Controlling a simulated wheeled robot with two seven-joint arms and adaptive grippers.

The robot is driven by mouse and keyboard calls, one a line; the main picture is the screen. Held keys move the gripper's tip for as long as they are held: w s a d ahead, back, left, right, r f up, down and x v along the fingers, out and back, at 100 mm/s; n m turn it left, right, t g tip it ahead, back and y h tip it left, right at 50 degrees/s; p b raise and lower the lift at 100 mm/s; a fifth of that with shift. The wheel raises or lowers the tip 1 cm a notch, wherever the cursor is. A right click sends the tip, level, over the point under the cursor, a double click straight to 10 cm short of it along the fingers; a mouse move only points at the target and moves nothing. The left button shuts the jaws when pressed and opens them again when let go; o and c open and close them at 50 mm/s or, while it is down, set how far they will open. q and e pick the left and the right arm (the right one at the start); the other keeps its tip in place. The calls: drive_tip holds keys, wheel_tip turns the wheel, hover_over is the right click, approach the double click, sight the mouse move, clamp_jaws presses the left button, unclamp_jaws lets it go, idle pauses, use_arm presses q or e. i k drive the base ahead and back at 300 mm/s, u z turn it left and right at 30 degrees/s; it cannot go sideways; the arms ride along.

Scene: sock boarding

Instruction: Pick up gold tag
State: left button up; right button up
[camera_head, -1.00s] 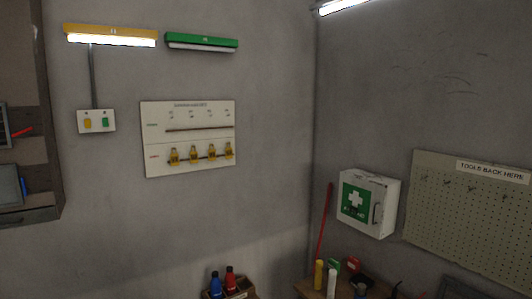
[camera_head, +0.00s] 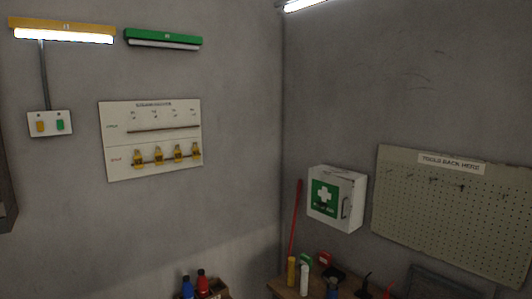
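Several gold tags (camera_head: 158,156) hang in a row along the lower rail of a white board (camera_head: 152,118) on the left wall. The upper rail of the board is bare. The print on the board and tags is too small to read. Neither of my grippers shows in the head view.
A white first-aid box (camera_head: 337,198) and a pegboard (camera_head: 452,212) with empty hooks are on the right wall. A switch plate (camera_head: 50,124) is left of the board. Below, bottles (camera_head: 202,284) stand in a crate and a bench (camera_head: 287,290) holds several items.

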sight(195, 151)
drive_tip(key=z, duration=0.2)
drive_tip(key=i, duration=1.75)
drive_tip(key=u, duration=1.65)
drive_tip(key=i, duration=1.05)
drive_tip(key=z, duration=1.65)
